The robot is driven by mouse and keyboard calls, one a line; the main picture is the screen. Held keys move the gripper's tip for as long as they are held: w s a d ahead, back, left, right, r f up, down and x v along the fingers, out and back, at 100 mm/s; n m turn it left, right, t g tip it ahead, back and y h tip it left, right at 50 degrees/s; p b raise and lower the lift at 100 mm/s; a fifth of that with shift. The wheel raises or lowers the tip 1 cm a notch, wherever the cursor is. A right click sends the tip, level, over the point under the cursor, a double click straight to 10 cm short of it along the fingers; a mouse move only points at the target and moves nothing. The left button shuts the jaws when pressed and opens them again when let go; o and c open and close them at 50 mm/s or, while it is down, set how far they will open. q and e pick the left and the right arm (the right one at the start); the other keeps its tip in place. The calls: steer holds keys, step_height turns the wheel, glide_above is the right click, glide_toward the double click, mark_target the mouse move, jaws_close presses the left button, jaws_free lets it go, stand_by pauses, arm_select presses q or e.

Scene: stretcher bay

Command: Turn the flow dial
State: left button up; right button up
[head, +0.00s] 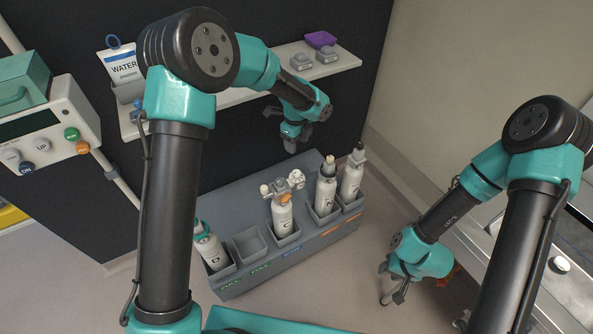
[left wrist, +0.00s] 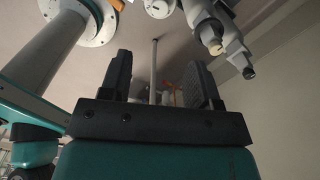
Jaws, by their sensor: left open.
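A cylinder with a white regulator (head: 283,186) stands upright in a middle slot of the grey rack; white knobs and an orange part show at its top. I cannot tell for sure which of these is the flow dial. My left gripper (head: 290,143) hangs above and behind this regulator, apart from it. In the left wrist view its two fingers (left wrist: 161,85) are spread with nothing held between them; a thin pole and a small orange and white shape show beyond. My right gripper (head: 393,296) is low, right of the rack, its fingers too small to judge.
The grey rack (head: 300,253) holds other cylinders: one at left (head: 209,249), two at right (head: 325,190), and one empty slot (head: 250,244). Behind is a shelf (head: 340,62) with a water bag (head: 123,66) and a purple tray (head: 320,39). A control box (head: 45,130) is at left.

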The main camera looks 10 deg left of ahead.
mark_target(296, 172)
arm_select(q)
step_height(296, 172, down, 15)
steer(key=shift+r, duration=0.2)
stand_by(0.3)
steer(key=c, duration=0.9)
